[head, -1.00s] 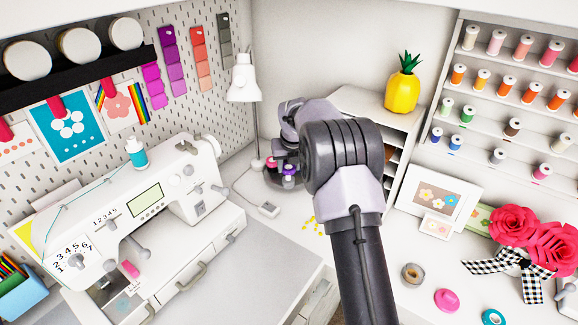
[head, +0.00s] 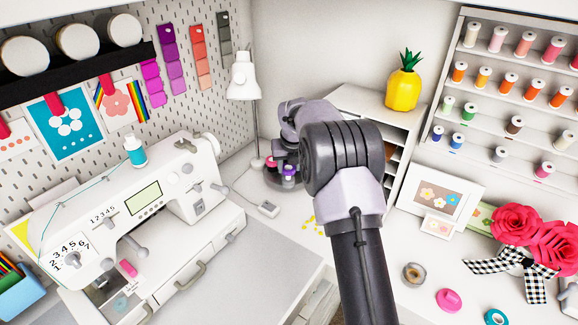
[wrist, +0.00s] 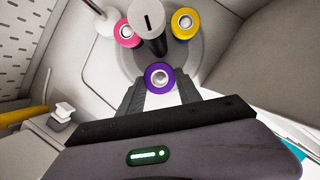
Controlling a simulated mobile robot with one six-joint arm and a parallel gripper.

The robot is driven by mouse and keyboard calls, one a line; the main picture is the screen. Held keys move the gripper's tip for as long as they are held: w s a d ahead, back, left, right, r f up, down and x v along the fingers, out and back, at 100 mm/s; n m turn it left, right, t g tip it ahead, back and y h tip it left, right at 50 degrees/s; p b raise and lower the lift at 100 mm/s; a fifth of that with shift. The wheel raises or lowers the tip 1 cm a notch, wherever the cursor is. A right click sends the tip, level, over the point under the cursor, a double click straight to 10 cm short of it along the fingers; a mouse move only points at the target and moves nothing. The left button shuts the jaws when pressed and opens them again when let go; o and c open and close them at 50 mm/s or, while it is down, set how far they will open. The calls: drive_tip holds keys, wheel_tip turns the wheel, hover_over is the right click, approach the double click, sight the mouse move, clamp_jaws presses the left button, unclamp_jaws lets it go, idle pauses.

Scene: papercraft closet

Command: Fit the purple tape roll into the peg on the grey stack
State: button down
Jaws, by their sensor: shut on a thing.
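The purple tape roll (wrist: 158,67) is between the fingertips of my gripper (wrist: 159,84), which is shut on it. It also shows small in the head view (head: 289,171), beside my arm. The grey stack (wrist: 200,60) has a round grey base and a dark central post with a pale cap. A pink roll (wrist: 127,34) and a yellow roll (wrist: 184,24) sit around the post. The purple roll is over the near side of the base. A pale round centre shows in its hole; I cannot tell whether a peg passes through. The head view hides my fingers behind the wrist.
A white lamp (head: 243,80) stands close left of the stack. A white shelf unit (head: 362,106) with a yellow pineapple (head: 403,88) is to the right. A sewing machine (head: 130,210) stands at left. Loose rolls, including a pink one (head: 449,300), lie at lower right.

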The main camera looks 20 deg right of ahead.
sight(289, 171)
drive_tip(key=shift+f+b, duration=1.4)
drive_tip(key=shift+f, duration=0.15)
drive_tip(key=c, duration=0.7)
unclamp_jaws()
drive_tip(key=shift+r, duration=0.1)
drive_tip(key=shift+c, duration=0.2)
drive_tip(key=p+v, duration=0.3)
drive_tip(key=v, duration=1.4)
drive_tip(key=shift+r+p, duration=0.25)
drive_tip(key=shift+p, duration=0.05)
